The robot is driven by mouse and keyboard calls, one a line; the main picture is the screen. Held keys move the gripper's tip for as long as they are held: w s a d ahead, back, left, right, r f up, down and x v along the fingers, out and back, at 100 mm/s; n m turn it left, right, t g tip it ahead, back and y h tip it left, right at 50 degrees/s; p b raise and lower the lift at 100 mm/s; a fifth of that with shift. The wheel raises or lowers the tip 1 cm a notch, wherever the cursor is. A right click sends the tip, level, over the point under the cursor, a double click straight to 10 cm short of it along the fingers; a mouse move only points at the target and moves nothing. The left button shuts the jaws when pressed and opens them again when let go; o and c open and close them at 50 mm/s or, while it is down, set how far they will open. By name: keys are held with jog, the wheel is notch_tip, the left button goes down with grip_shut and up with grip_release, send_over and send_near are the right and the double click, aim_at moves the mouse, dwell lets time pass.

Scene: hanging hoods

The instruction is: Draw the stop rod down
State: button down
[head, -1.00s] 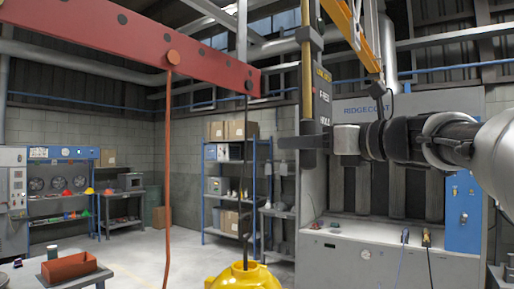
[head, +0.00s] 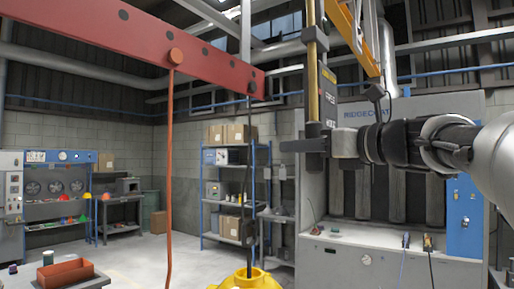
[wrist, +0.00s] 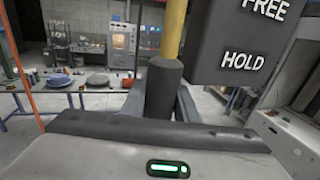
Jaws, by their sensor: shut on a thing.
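The stop rod is a vertical yellow rod (head: 312,80) with a dark grip at its lower end, right of centre in the head view. In the wrist view its yellow shaft (wrist: 172,30) runs down into the dark grey cylindrical grip (wrist: 164,88). My gripper (head: 313,146) is shut on this grip, reaching in from the right. The fingers (wrist: 165,103) lie either side of it. A dark plate (wrist: 240,45) marked FREE above HOLD hangs right beside the rod. The rod's top end is outside the wrist view.
A red beam (head: 130,40) with a hanging red rod (head: 169,180) crosses the upper left. A yellow hood or cap (head: 247,280) sits below. A grey RIDGECOAT cabinet (head: 465,120) stands behind my arm. Shelves (head: 235,200) and benches stand at the back left.

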notch_tip(320, 180, down, 7)
jog(key=b, duration=0.3)
jog(key=shift+r, duration=0.2)
jog(key=c, duration=1.4)
grip_release()
jog(key=shift+r, duration=0.1)
